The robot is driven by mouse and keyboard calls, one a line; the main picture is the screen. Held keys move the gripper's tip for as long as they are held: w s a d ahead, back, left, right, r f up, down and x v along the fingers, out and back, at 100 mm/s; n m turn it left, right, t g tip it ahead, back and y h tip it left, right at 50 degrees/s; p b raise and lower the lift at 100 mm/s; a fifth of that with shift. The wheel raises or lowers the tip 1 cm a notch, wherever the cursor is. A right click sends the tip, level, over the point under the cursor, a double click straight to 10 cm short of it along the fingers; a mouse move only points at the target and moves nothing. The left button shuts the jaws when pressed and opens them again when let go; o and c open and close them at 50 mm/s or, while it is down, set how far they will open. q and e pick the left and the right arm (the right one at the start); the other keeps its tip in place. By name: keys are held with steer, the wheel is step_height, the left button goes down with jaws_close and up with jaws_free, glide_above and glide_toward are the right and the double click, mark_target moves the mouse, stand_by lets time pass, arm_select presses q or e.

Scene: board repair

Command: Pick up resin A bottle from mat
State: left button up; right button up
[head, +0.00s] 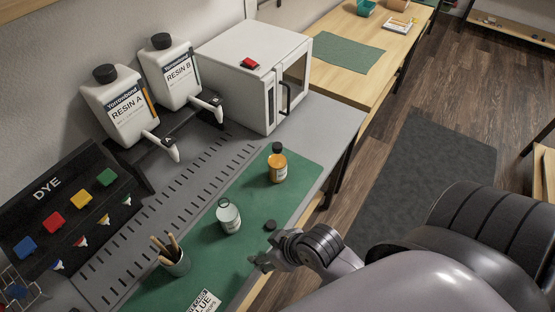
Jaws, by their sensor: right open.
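A large white jug labelled "RESIN A" (125,108) with a black cap stands in a dispenser rack at the back left, off the mat. On the green mat (290,196) stand an amber bottle with a black cap (277,165) and a clear open glass bottle (228,217); I cannot read a resin name on either. A small black cap (270,225) lies right of the clear bottle. My right gripper (258,264) is open and empty over the mat's front edge, nearer than the cap. My left gripper is not in view.
A similar jug labelled "RESIN B" (175,75) and a white oven-like box (258,72) stand behind. A cup of sticks (171,259) and a glue package (201,302) are at the front. The dye board (70,215) is at the left. Bare mat lies between the two bottles.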

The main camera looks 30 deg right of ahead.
steer(key=w+a+r+t+y, duration=0.3)
steer(key=w+a+r+t, duration=0.2)
steer(key=w+r+t, duration=0.4)
steer(key=m+t+h, duration=0.1)
steer(key=m+h, duration=0.8)
steer(key=h, duration=0.5)
glide_toward(278, 152)
steer(key=p+x, duration=0.2)
steer(key=x, duration=0.3)
steer(key=shift+w+p, duration=0.4)
steer(key=shift+w, duration=0.05)
steer(key=shift+p+x, duration=0.35)
steer(key=shift+x, duration=2.55)
steer(key=shift+s+d, duration=0.15)
steer(key=shift+c, duration=0.3)
